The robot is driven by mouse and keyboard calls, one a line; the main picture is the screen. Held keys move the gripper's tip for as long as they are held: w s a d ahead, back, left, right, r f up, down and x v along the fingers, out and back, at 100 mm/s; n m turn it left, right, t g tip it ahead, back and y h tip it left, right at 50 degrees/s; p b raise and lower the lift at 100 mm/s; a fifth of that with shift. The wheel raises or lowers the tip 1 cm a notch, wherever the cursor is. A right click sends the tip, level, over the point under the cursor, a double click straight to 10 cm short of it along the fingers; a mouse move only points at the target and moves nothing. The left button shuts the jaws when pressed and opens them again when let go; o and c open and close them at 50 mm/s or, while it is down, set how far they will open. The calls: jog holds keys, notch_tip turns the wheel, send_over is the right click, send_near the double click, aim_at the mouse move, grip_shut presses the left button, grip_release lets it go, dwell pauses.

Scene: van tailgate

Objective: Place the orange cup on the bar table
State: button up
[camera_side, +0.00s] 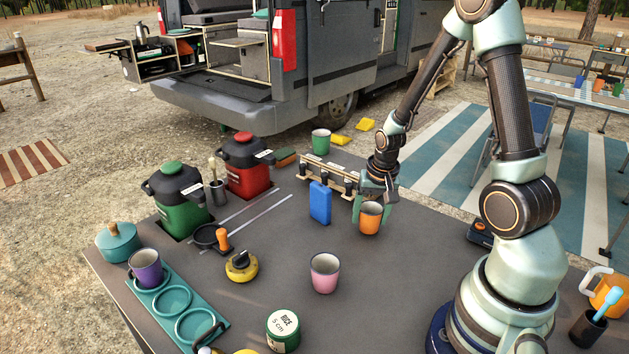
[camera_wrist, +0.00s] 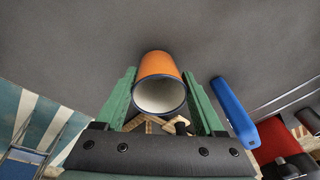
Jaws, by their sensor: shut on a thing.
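The orange cup (camera_side: 369,221) is upright between the fingers of my gripper (camera_side: 372,208), at the back right of the grey worktop. My gripper is shut on it. In the wrist view the orange cup (camera_wrist: 159,66) sits between the two green fingers of my gripper (camera_wrist: 161,76), its pale inside facing the camera. I cannot tell whether its base touches the worktop. No table is clearly marked as the bar table; the grey worktop (camera_side: 300,222) lies below, and a striped table (camera_side: 560,87) stands far back right.
A blue upright block (camera_side: 320,203) stands close left of the cup, also in the wrist view (camera_wrist: 233,112). A wooden rack (camera_side: 330,172) and a green cup (camera_side: 321,142) are behind. A pink cup (camera_side: 325,274) stands nearer the front. The worktop between them is clear.

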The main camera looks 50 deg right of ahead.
aim_at(374, 224)
jog(key=shift+f, duration=0.25)
jog(key=o, duration=1.4)
jog(key=shift+f, duration=0.1)
notch_tip(374, 224, up, 12)
jog(key=s, duration=0.2)
jog(key=shift+s+a+r+n+t+y, duration=0.2)
jog(key=shift+a+r+n+t, duration=0.45)
jog(key=shift+a+r+n, duration=1.55)
jog(key=shift+s+a+r+n+t+y, duration=0.1)
jog(key=shift+s+a+r+n+t, duration=0.35)
jog(key=shift+a+r+n, duration=1.75)
jog(key=shift+a+r+n+t+y, duration=0.1)
jog(key=shift+a+r+n+t, duration=0.9)
jog(key=shift+a, duration=2.4)
